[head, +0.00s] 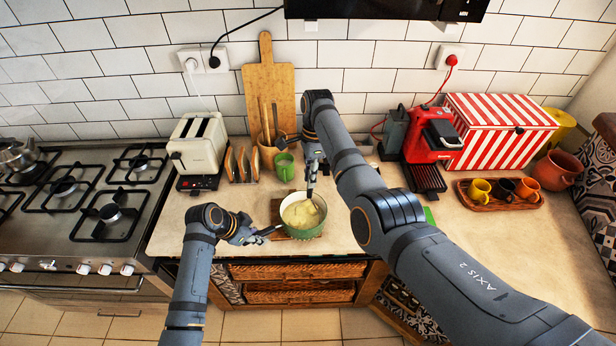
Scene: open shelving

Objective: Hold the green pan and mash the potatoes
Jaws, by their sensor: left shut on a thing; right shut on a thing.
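The green pan (301,231) stands on a wooden board (277,213) near the front edge of the counter. Pale yellow potatoes (302,215) fill it; how finely they are mashed is too small to tell. My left gripper (254,236) is shut on the pan's handle at the pan's left side. My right gripper (313,170) is above the pan's back right side, shut on a thin tool, likely the masher (310,192), which points down into the potatoes. The tool's lower end is hidden in the potatoes.
A gas stove (82,205) is at the left. A toaster (197,146), a green mug (285,166) and a utensil holder (268,152) stand behind the pan. A red coffee machine (434,138) and a tray of cups (500,203) are at the right.

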